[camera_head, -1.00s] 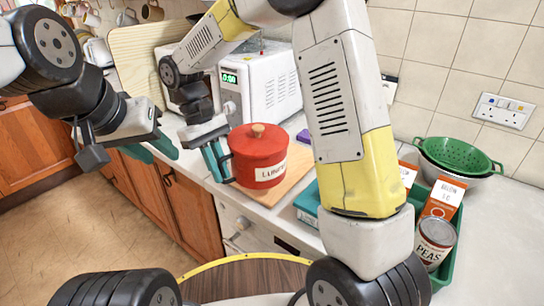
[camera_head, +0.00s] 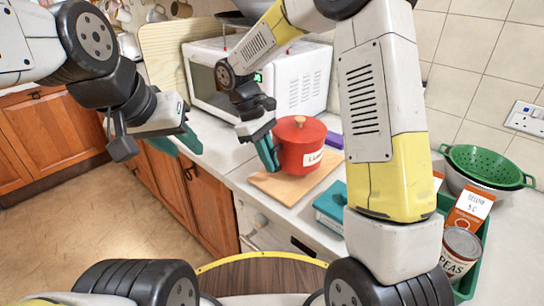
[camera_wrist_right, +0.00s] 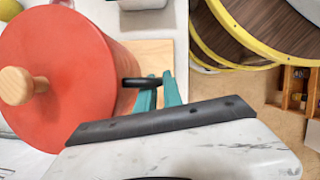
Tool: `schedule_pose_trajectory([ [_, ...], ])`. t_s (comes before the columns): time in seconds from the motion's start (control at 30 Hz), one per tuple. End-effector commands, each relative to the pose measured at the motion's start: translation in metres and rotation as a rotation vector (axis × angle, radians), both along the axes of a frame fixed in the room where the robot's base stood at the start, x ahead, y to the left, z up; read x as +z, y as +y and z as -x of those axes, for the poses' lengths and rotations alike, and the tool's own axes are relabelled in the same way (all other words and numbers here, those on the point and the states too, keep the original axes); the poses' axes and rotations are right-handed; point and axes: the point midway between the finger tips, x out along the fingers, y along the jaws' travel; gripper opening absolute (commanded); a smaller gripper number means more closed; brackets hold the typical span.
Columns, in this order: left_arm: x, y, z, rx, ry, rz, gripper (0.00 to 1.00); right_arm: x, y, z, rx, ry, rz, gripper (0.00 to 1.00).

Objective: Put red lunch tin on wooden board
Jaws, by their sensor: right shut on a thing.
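The red lunch tin (camera_head: 312,140), with a wooden knob and a white label, is upright over the wooden board (camera_head: 273,184) on the counter. I cannot tell whether its base touches the board. My right gripper (camera_head: 268,155) is shut on the tin's dark side handle, at the tin's left. In the right wrist view the tin (camera_wrist_right: 65,75) fills the left side, the teal fingers (camera_wrist_right: 158,92) are at the handle and a strip of board (camera_wrist_right: 155,52) shows behind. My left gripper (camera_head: 178,143) is empty, its fingers apart, left of the counter edge.
A white microwave (camera_head: 300,85) stands behind the tin. A purple item (camera_head: 334,140) lies by the board's back right, and a teal box (camera_head: 331,207) stands in front of it. At right are a green colander (camera_head: 488,165) and a green crate (camera_head: 468,283) with groceries.

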Motion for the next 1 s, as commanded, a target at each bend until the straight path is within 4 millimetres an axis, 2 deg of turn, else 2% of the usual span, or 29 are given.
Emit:
schedule_pose_trajectory([
  [0.23, 0.000, 0.000, 0.000, 0.000, 0.000, 0.000, 0.36, -0.002, -0.014, -0.014, -0.004, -0.001, 0.001, 0.00],
  [0.4, 0.000, 0.000, 0.000, 0.000, 0.000, 0.000, 0.36, -0.031, -0.012, -0.011, 0.000, 0.002, 0.002, 0.00],
  [0.47, 0.000, 0.000, 0.000, 0.000, 0.000, 0.000, 0.36, -0.035, -0.012, -0.012, 0.000, 0.001, 0.001, 0.00],
  [0.83, 0.000, 0.000, 0.000, 0.000, 0.000, 0.000, 0.36, -0.039, -0.012, -0.012, -0.001, -0.001, 0.002, 0.00],
  [0.87, 0.000, 0.000, 0.000, 0.000, 0.000, 0.000, 0.36, -0.039, -0.012, -0.012, -0.001, 0.000, 0.001, 0.17],
  [0.9, 0.000, 0.000, 0.000, 0.000, 0.000, 0.000, 0.36, -0.039, -0.012, -0.012, -0.001, 0.000, 0.000, 0.24],
  [0.93, 0.000, 0.000, 0.000, 0.000, 0.000, 0.000, 0.36, -0.039, -0.012, -0.012, -0.001, 0.000, 0.000, 0.30],
  [1.0, 0.000, 0.000, 0.000, 0.000, 0.000, 0.000, 0.36, -0.039, -0.012, -0.012, -0.001, 0.000, 0.000, 0.33],
])
